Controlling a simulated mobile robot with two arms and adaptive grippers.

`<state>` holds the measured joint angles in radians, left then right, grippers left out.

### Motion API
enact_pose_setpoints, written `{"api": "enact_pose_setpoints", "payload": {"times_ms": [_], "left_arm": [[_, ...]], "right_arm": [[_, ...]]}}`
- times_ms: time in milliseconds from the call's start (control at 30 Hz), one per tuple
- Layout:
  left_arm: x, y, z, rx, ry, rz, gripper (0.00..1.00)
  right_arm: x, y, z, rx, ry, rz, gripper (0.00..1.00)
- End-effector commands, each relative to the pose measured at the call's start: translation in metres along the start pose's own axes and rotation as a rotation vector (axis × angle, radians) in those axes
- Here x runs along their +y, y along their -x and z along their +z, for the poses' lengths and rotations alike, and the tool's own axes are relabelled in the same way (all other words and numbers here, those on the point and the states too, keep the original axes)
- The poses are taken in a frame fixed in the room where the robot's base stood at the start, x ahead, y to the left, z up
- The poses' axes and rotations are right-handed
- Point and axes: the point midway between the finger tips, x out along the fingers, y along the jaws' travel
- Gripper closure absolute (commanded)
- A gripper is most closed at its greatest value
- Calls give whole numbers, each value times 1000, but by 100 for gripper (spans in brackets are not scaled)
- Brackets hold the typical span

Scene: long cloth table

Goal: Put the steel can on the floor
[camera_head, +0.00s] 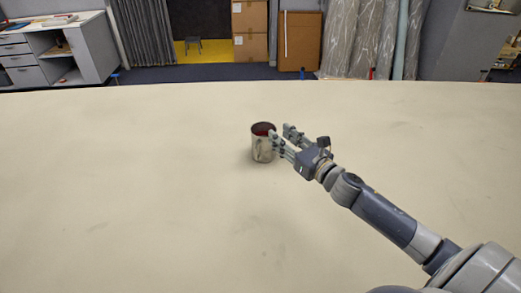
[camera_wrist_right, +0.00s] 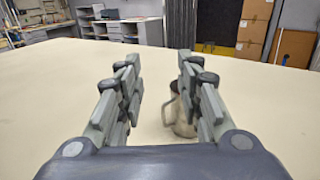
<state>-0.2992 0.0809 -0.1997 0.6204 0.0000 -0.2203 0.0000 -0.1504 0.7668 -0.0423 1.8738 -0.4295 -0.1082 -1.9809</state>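The steel can (camera_head: 262,150) stands upright on the cloth table (camera_head: 130,170), near the middle of the head view; its inside looks dark red. My right gripper (camera_head: 280,132) is just right of the can with its fingers spread. The floor (camera_head: 215,74) shows as dark carpet beyond the table. My left gripper is out of view.
The table around the can is clear. Its far edge runs across the head view. Beyond it are a white desk with drawers (camera_head: 85,48), cardboard boxes (camera_head: 250,30), a brown board (camera_head: 300,45) and wrapped rolls (camera_head: 352,40).

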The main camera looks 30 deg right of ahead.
Motion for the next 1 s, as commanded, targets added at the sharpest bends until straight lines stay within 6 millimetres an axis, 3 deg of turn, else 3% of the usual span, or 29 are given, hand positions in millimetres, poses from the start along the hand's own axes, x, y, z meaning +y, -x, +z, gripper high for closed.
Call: {"api": "enact_pose_setpoints", "payload": {"times_ms": [33,100,233,400,600,800,1000], "left_arm": [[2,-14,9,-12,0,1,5],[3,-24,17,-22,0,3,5],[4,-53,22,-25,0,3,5],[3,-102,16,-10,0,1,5],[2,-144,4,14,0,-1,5],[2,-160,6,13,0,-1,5],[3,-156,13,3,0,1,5]], "right_arm": [[0,0,-15,0,-1,0,67],[0,0,-25,0,-1,0,67],[1,0,-54,1,-1,0,67],[2,0,-103,1,-1,0,67],[2,0,-144,0,-1,0,67],[2,0,-160,-1,-1,0,67],[2,-13,-158,-2,-1,-2,67]]}}
